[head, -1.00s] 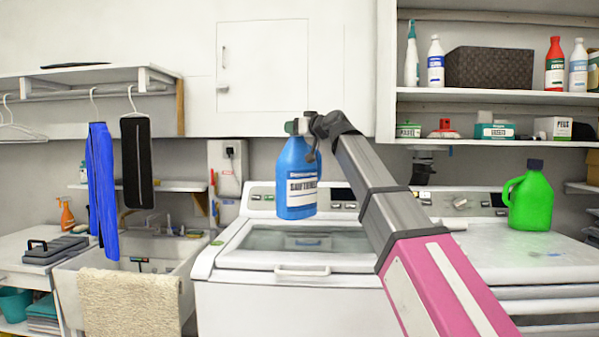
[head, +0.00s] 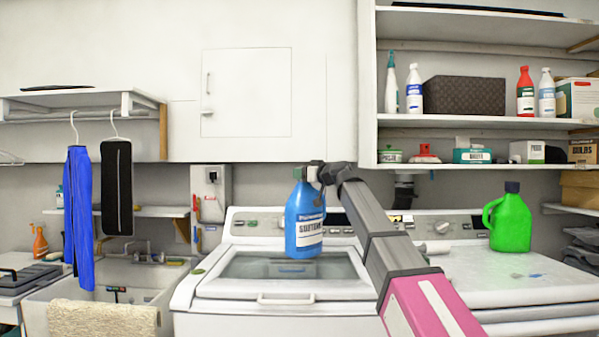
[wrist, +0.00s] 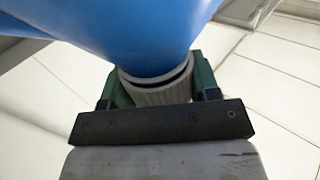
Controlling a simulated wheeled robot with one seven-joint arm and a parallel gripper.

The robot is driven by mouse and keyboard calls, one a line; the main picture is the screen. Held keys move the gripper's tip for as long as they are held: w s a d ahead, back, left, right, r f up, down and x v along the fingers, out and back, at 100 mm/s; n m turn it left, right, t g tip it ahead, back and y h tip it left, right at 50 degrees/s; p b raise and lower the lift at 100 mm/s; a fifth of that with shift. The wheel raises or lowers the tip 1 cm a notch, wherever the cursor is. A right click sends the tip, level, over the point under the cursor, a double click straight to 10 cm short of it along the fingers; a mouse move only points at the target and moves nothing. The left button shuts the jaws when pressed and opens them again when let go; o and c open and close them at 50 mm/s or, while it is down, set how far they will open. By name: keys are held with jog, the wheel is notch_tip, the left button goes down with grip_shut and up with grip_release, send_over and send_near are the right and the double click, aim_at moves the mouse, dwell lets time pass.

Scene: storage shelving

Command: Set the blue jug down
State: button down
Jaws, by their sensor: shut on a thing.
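The blue jug (head: 303,222) with a white label hangs upright in the head view, in front of the left washing machine's control panel and above its glass lid. My gripper (head: 306,173) is shut on the jug's neck at the top. In the wrist view, the jug's blue body (wrist: 140,35) fills the top of the picture. My gripper's green fingers (wrist: 160,85) stand on either side of the pale neck. The jug's base appears apart from the lid, but the exact gap is hard to judge.
The left washer (head: 225,310) has a glass lid below the jug. A green jug (head: 509,220) stands on the right machine's flat top (head: 470,280), which has free room in front. A shelf (head: 480,121) with bottles and boxes is upper right. A sink (head: 165,280) is at left.

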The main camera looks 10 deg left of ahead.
aim_at(308, 185)
jog(key=shift+f, duration=2)
jog(key=shift+c, duration=1.8)
grip_release()
jog(key=shift+f, duration=0.1)
jog(key=v, duration=1.2)
